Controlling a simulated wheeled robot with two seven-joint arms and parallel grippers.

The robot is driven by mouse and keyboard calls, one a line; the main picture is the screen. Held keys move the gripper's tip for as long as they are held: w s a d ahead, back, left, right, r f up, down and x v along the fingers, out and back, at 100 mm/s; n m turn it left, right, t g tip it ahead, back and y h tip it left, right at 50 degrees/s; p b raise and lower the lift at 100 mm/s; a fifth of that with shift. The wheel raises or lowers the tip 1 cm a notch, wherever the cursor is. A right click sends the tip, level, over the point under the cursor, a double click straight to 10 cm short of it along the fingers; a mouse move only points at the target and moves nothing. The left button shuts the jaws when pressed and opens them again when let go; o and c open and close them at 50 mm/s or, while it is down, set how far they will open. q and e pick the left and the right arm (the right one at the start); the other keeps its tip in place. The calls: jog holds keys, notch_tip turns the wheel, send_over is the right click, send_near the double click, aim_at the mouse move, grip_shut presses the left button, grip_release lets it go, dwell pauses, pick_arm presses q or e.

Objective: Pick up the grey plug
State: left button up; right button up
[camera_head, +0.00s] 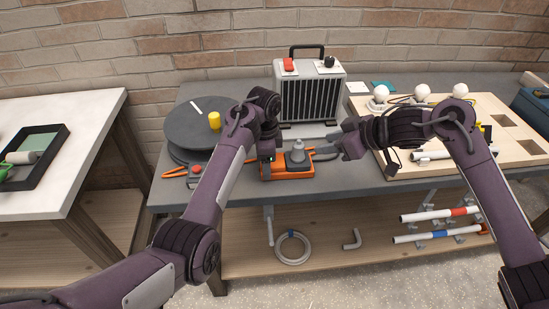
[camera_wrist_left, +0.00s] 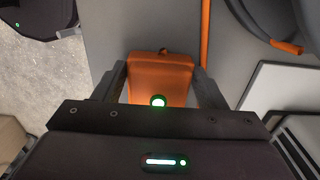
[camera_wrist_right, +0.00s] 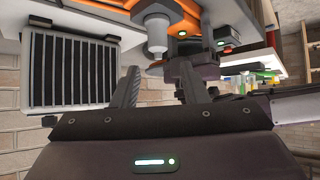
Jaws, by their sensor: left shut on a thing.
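The grey plug (camera_head: 297,154) stands upright on an orange box (camera_head: 290,173) at the front of the grey bench. In the right wrist view the plug (camera_wrist_right: 157,35) appears as a pale grey stepped piece against the orange. My left gripper (camera_head: 267,158) is shut on the orange box, whose body (camera_wrist_left: 160,80) shows between its fingers in the left wrist view. My right gripper (camera_head: 318,152) is to the right of the plug, pointing left at it. Its fingers (camera_wrist_right: 162,72) are apart and nothing shows between them, with the plug just beyond the tips.
A grey heater (camera_head: 312,95) stands behind the box. Dark round discs (camera_head: 190,125) and orange-handled pliers (camera_head: 175,173) lie to the left. A wooden board (camera_head: 450,165) with white bulbs is to the right.

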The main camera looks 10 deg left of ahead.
aim_at(300, 143)
jog(key=s+a+n+g+h, duration=0.3)
jog(key=a+n, duration=0.5)
jog(key=n, duration=1.1)
jog(key=w+d+r+n+t+h, duration=0.1)
jog(key=w+d+r+n+h, duration=0.25)
jog(key=n, duration=0.85)
jog(key=x, duration=0.4)
jog(key=w+x, duration=0.1)
jog(key=x, duration=0.6)
jog(key=shift+w+a, duration=0.25)
jog(key=shift+a, duration=0.2)
jog(key=shift+c, duration=0.3)
jog(key=c, duration=0.8)
